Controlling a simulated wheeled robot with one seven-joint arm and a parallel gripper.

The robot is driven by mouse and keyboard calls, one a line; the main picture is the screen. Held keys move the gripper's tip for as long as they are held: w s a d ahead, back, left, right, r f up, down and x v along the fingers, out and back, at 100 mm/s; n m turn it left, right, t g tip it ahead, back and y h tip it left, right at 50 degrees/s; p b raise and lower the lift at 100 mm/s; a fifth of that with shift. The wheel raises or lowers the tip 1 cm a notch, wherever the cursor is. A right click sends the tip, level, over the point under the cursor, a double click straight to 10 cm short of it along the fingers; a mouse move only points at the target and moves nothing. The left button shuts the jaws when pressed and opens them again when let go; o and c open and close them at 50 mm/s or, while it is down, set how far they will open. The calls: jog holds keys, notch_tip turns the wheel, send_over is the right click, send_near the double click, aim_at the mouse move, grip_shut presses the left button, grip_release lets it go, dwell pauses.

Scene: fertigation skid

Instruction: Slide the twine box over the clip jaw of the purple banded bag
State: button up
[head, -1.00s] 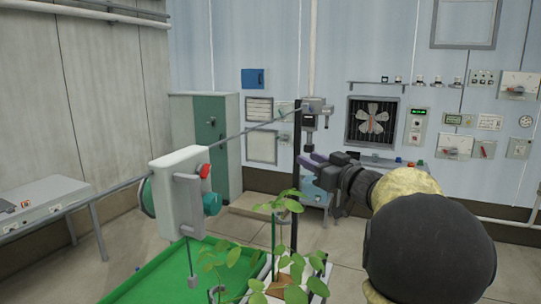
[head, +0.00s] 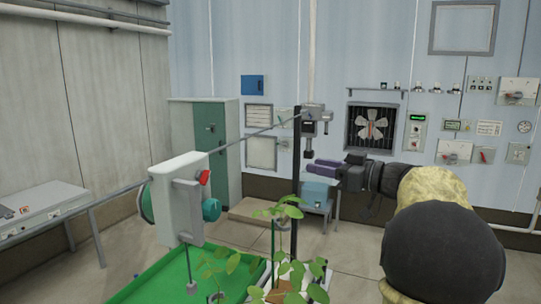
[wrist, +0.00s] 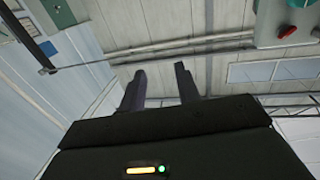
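A pale box with a red knob and teal wheels, which I take to be the twine box (head: 178,198), hangs on a slanting rail at left centre. It also shows at the upper right of the wrist view (wrist: 285,20). A thin cord with a small grey piece, perhaps a clip (head: 191,287), hangs below it. My gripper (head: 310,166) is well right of the box, pointing left. Its two fingers stand apart with nothing between them in the wrist view (wrist: 160,78). I cannot make out a purple band on any bag; leaves hide much of the plant bases.
A green tray (head: 165,281) lies below the box, with leafy plants (head: 285,212) at its right. A dark post (head: 296,185) carries the rail's far end (head: 255,134). A grey bench (head: 45,207) stands at left.

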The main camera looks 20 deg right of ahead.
jog(key=p+x, duration=0.4)
jog(key=x, duration=1.1)
jog(key=shift+s+d, duration=0.1)
grip_shut()
jog(key=c, duration=0.6)
grip_release()
jog(key=shift+c, duration=0.2)
jog(key=o, duration=0.6)
jog(key=shift+o, duration=0.2)
jog(key=shift+s, duration=0.1)
